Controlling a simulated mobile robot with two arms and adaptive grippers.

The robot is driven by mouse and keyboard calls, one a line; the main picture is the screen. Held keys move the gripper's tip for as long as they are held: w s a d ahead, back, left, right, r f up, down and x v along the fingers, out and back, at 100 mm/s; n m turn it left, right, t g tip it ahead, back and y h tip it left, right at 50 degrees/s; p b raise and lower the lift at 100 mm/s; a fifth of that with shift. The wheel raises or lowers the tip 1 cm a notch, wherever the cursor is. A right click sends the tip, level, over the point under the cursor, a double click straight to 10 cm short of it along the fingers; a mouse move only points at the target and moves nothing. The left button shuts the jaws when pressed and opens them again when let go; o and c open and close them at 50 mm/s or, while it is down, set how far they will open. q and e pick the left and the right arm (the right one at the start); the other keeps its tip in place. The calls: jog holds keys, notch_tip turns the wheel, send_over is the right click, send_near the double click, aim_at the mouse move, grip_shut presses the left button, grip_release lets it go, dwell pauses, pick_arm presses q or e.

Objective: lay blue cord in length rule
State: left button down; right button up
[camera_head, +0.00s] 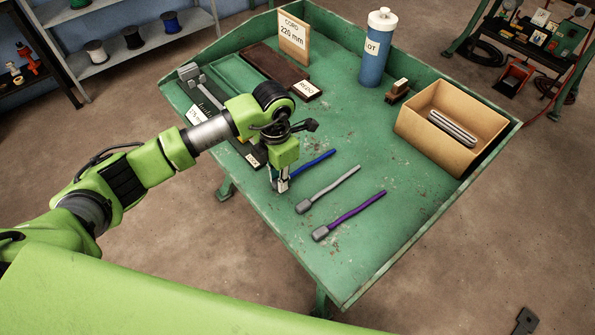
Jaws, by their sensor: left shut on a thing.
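The blue cord (318,162) lies on the green bench, its far end pointing up and right. My left gripper (282,185) is down at the cord's near end and shut on it; the fingers hide that end. The length rule (249,154) looks to be the dark strip at the bench's left side, with small labels beside it and a grey metal block at its far end. My left arm covers part of the rule. My right gripper is not in view.
A grey cord (335,184) and a purple cord (357,210), each with a grey end block, lie beside the blue one. A cardboard box (420,122) with grey rods, a blue bottle (374,65), a brown block (397,91), a dark board (270,66) and a cord sign (294,40) stand farther back.

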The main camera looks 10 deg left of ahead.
pick_arm(q)
notch_tip(320, 180, up, 2)
jog(key=shift+d+r+p, duration=0.1)
jog(key=shift+d+p, duration=0.05)
jog(key=shift+p, duration=0.25)
jog(key=shift+r+p, duration=1.4)
jog(key=shift+r, duration=0.85)
